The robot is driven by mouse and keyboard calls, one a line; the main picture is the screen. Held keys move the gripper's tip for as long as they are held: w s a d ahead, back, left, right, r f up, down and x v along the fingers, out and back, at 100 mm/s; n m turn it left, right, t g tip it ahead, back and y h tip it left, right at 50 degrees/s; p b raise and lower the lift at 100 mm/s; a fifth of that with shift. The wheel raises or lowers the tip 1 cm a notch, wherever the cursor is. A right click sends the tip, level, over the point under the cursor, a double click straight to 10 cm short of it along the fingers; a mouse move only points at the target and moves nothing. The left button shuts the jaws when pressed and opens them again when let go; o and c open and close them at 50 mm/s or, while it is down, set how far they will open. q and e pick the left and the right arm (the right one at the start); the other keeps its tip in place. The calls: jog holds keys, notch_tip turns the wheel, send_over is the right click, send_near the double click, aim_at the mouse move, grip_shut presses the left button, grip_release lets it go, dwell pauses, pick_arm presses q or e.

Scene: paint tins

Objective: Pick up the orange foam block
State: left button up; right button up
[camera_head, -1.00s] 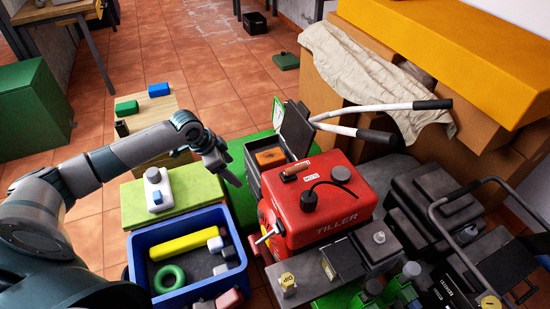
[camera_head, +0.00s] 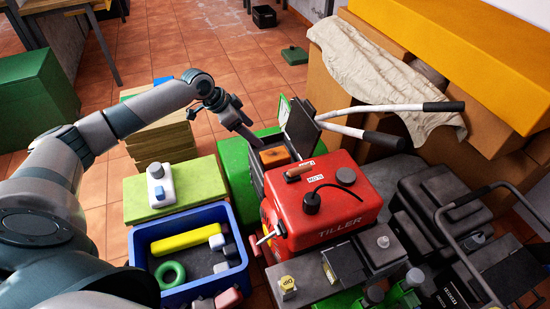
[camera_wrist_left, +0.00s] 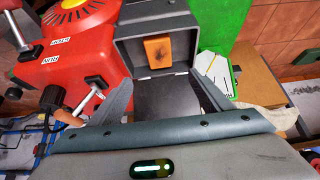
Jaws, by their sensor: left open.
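The orange foam block (camera_head: 274,156) lies inside the grey open-lidded box (camera_head: 257,178) beside the red tiller. It also shows in the left wrist view (camera_wrist_left: 157,49), with a dark mark on its face, against the box's inner floor. My left gripper (camera_head: 254,144) is just left of the block and close to the box's rim in the head view. In the left wrist view its two fingers (camera_wrist_left: 158,100) are spread apart with nothing between them, and the block is beyond the fingertips. My right gripper is not in view.
The red tiller (camera_head: 335,222) stands right of the box, and the box's raised lid (camera_head: 302,128) is at its back. A blue crate (camera_head: 190,293) with a yellow bar (camera_head: 185,239) and green ring (camera_head: 171,274) is at front left. White handlebars (camera_head: 385,108) extend behind.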

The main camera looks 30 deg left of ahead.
pick_arm(q)
send_over(275, 154)
jog(key=s+a, duration=0.2)
jog(key=f, duration=0.9)
jog(key=shift+w+d+b, duration=0.1)
jog(key=shift+d+b, duration=0.1)
jog(key=shift+b, duration=0.1)
jog(key=shift+w+f, duration=0.1)
jog(key=shift+f, duration=0.15)
jog(key=shift+d, duration=0.1)
jog(key=shift+s+a+f+x, duration=0.1)
jog(key=shift+x, duration=0.8)
jog(key=shift+s+a+f+x, duration=0.1)
jog(key=shift+x, duration=0.75)
jog(key=shift+s+a+f+x, duration=0.1)
jog(key=shift+x, duration=0.8)
jog(key=shift+r, duration=0.1)
jog(key=c, duration=1.1)
